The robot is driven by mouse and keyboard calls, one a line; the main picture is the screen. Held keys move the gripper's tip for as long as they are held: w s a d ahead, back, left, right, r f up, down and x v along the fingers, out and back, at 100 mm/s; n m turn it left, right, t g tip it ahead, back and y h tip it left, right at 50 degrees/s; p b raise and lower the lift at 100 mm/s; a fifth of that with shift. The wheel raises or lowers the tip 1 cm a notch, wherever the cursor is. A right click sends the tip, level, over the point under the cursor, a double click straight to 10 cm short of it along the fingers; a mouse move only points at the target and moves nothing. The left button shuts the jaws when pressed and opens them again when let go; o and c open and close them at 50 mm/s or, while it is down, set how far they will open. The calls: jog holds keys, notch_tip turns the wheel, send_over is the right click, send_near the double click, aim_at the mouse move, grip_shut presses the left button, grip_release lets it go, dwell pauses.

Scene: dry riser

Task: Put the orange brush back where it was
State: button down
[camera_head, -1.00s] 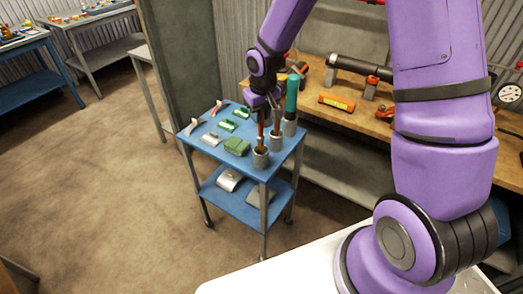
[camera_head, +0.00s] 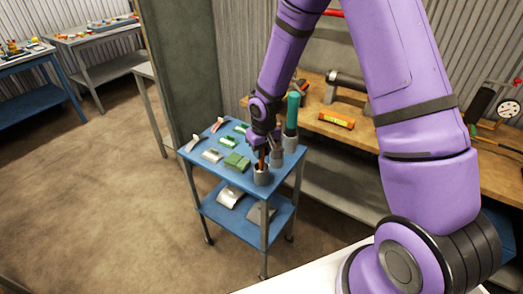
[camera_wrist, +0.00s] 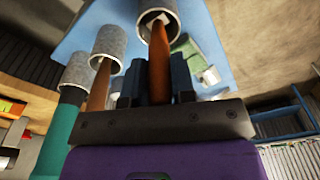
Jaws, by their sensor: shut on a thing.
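My gripper (camera_head: 264,143) is shut on the orange brush (camera_head: 262,160), just above the front grey cup (camera_head: 261,177) on the blue cart. In the wrist view the brush's orange-brown handle (camera_wrist: 159,70) runs from between the jaws to the mouth of that cup (camera_wrist: 142,35). Its far end appears to be inside the mouth; how deep it sits I cannot tell. The gripped part of the handle is partly hidden by the fingers.
Beside it stand a second cup (camera_wrist: 107,46) with a brown handle (camera_wrist: 98,88) and a third with a teal handle (camera_head: 293,108). A green block (camera_head: 237,161) and several small parts lie on the blue cart (camera_head: 222,180). A wooden bench (camera_head: 345,125) stands behind.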

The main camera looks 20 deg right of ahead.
jog(key=c, duration=1)
grip_release()
jog(key=shift+o, duration=0.2)
jog(key=s+d+r+t, duration=0.15)
jog(key=s+r, duration=0.25)
jog(key=r, duration=0.6)
jog(key=s+d+r+m+h, duration=0.15)
jog(key=s+r, duration=0.25)
jog(key=r, duration=0.5)
jog(key=s+d+r+n+t, duration=0.15)
jog(key=s+r, duration=0.25)
jog(key=r, duration=0.6)
jog(key=s+d+r+m, duration=0.1)
jog(key=s+r, duration=0.3)
jog(key=s, duration=0.4)
jog(key=s+d+r+m+t+y, duration=0.1)
jog(key=s+r, duration=0.2)
jog(key=s, duration=0.6)
jog(key=shift+s+d+r, duration=0.2)
jog(key=shift+r, duration=0.2)
